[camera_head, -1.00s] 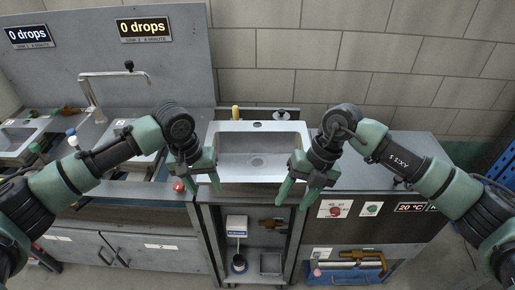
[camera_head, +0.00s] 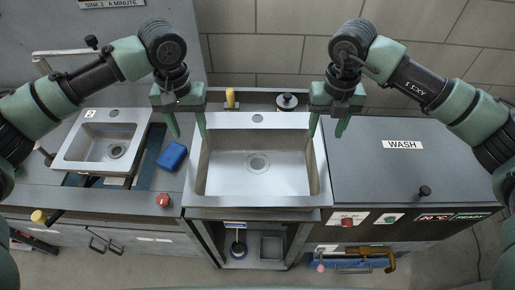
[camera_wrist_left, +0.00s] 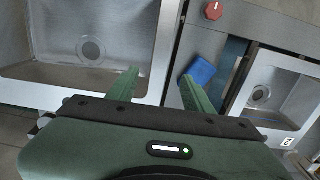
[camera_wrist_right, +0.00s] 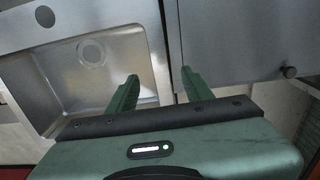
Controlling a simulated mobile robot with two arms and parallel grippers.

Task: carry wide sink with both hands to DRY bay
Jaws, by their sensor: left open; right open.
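The wide steel sink (camera_head: 257,185) sits in the middle of the counter, between the left counter and the WASH unit. It also shows in the left wrist view (camera_wrist_left: 92,72) and the right wrist view (camera_wrist_right: 95,75). My left gripper (camera_head: 187,133) is open above the sink's left rim, with fingers apart and pointing down. In the left wrist view its fingers (camera_wrist_left: 158,88) straddle the rim's line. My right gripper (camera_head: 327,130) is open above the right rim, and its fingers (camera_wrist_right: 158,88) show on either side of the rim line. I cannot tell whether any finger touches. No DRY label is legible.
A smaller sink marked 2 (camera_head: 103,140) sits at left, with a blue sponge (camera_head: 172,156) and red knob (camera_head: 163,200) beside it. The WASH lid (camera_head: 400,165) lies at right with a black knob (camera_head: 424,191). A yellow-topped item (camera_head: 230,98) and dark round fitting (camera_head: 287,101) stand behind.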

